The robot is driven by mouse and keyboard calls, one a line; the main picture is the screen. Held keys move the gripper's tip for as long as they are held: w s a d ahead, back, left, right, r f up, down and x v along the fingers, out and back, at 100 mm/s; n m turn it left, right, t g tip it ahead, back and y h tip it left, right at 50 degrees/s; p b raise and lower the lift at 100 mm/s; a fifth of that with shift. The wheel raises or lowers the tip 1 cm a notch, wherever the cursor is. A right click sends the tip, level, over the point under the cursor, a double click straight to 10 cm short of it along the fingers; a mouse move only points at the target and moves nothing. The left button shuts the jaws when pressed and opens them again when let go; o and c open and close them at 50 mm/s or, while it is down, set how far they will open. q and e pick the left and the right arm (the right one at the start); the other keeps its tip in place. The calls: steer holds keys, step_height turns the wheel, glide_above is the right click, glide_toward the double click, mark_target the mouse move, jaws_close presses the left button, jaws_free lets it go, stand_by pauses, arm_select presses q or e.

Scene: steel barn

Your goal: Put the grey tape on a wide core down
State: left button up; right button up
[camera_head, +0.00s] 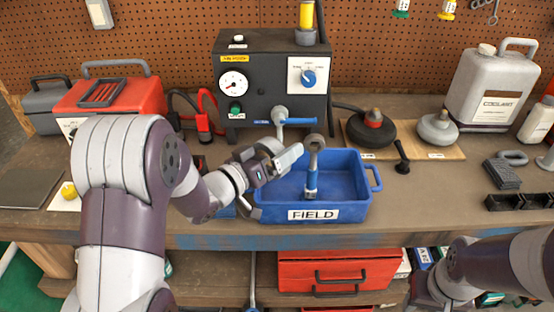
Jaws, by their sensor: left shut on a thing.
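My left gripper (272,170) is over the left side of the blue bin (345,203) labelled FIELD. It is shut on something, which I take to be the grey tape. The tape is mostly hidden by the gripper and wrist, and I cannot make out its core.
A black machine (262,80) with a gauge stands behind the bin. A wooden board (400,148) with two round tools and a coolant jug (490,90) are at the right.

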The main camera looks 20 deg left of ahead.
arm_select(q)
steer(key=shift+f+b, duration=0.55)
steer(key=shift+f, duration=1.35)
steer(key=o, duration=0.6)
steer(key=shift+r, duration=0.1)
steer(key=shift+c, duration=0.2)
steer(key=r+v, duration=0.1)
steer(key=v, duration=1.1)
steer(key=shift+p, duration=0.4)
steer(key=shift+r, duration=0.1)
